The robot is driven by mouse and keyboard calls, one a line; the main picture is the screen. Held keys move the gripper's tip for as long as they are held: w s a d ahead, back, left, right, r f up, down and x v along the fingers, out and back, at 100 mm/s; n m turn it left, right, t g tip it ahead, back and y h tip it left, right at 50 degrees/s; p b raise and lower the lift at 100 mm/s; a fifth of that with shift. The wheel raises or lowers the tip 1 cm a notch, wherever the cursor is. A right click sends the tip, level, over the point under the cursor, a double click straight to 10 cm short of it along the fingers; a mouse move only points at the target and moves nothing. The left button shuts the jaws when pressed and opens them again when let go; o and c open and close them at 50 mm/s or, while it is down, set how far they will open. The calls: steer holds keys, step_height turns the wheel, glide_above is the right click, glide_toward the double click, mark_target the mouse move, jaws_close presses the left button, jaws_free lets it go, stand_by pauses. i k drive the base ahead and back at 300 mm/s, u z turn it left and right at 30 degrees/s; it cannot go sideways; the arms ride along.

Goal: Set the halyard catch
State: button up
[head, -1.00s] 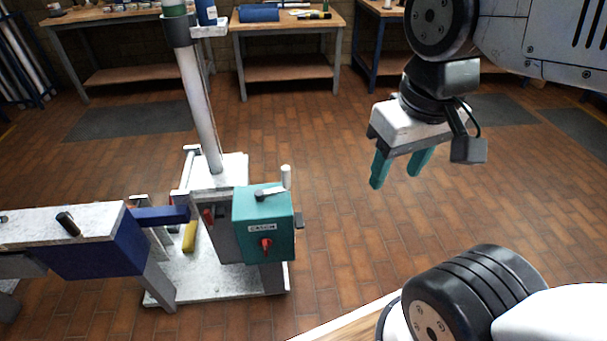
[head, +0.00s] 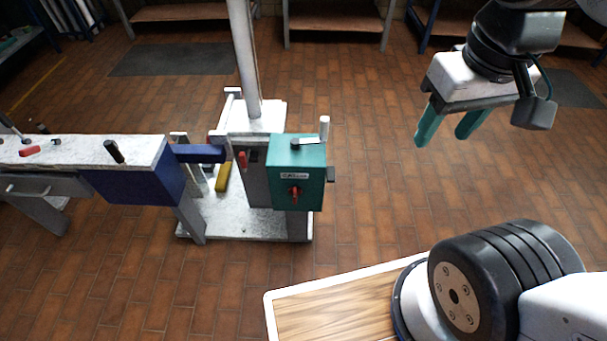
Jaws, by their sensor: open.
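A teal box labelled "CATCH" (head: 308,185) is fixed to the mast stand, right of the mast (head: 246,60). A red knob (head: 294,194) is on its front face, below the label. A lever with a pale upright handle (head: 324,128) sits on its top. My gripper (head: 450,135) is open and empty, its teal fingers pointing down. It hangs in the air to the right of the teal box, clear of it.
A white and blue bench (head: 135,150) with a black handle reaches toward the stand from the left. The stand's pale base (head: 250,226) carries a yellow part (head: 222,178). A wooden board (head: 340,310) lies in front, beside my arm. The floor right of the box is clear.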

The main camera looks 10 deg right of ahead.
mark_target(295, 192)
steer(key=u, duration=1.6)
steer(key=k, duration=0.95)
steer(key=z, duration=0.85)
steer(key=i, duration=0.5)
steer(key=z, duration=0.05)
